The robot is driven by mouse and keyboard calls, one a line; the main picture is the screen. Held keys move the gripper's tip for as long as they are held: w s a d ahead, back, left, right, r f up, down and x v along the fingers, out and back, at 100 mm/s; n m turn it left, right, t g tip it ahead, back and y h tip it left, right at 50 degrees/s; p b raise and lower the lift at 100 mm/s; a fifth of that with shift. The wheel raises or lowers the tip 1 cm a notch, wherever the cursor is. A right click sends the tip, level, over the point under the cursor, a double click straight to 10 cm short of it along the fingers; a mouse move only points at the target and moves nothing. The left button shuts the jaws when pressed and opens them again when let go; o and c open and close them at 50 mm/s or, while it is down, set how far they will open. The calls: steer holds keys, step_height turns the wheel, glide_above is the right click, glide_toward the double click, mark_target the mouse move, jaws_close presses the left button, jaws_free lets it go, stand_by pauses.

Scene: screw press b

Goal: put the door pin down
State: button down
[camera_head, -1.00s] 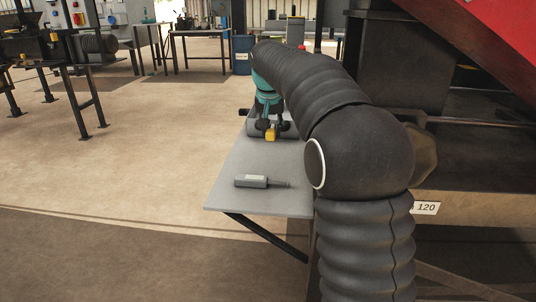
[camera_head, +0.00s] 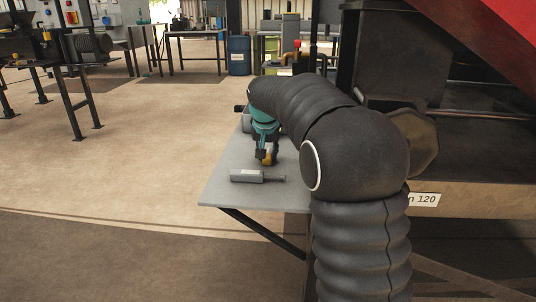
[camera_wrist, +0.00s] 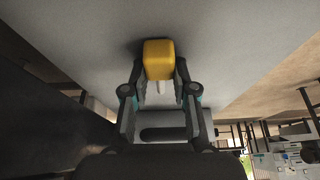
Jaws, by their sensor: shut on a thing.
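The door pin, with a yellow block-shaped head (camera_head: 267,158), is between the fingers of my gripper (camera_head: 265,152) over the grey side table (camera_head: 225,190). In the wrist view the yellow head (camera_wrist: 158,58) sits between both fingertips (camera_wrist: 160,75), with a short pale shaft below it in the picture. A dark shadow lies close beside the head on the grey surface. I cannot tell whether the pin touches the table.
A grey tool with a thin dark end (camera_head: 250,176) lies on the table, just in front of the gripper. A grey cylindrical thing with a dark handle (camera_wrist: 175,133) stands behind it. The table's left front corner is clear. Large dark machinery (camera_head: 400,60) rises at right.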

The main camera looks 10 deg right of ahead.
steer(key=c, duration=0.9)
jaws_free()
steer(key=shift+f, duration=0.1)
steer(key=p+v, duration=0.2)
steer(key=v, duration=0.9)
steer(key=s+r+n, duration=0.1)
steer(key=s+r, duration=0.1)
steer(key=s, duration=0.9)
steer(key=s+f+n, duration=0.1)
steer(key=s+f, duration=0.3)
steer(key=s, duration=0.4)
steer(key=s+f+t, duration=0.1)
steer(key=s+f, duration=0.3)
steer(key=s, duration=0.5)
steer(key=s+f+n+y, duration=0.1)
steer(key=s+f, duration=0.3)
steer(key=s, duration=0.4)
steer(key=shift+s+d+f+n, duration=0.2)
steer(key=shift+d+f+n, duration=0.1)
steer(key=shift+f, duration=0.05)
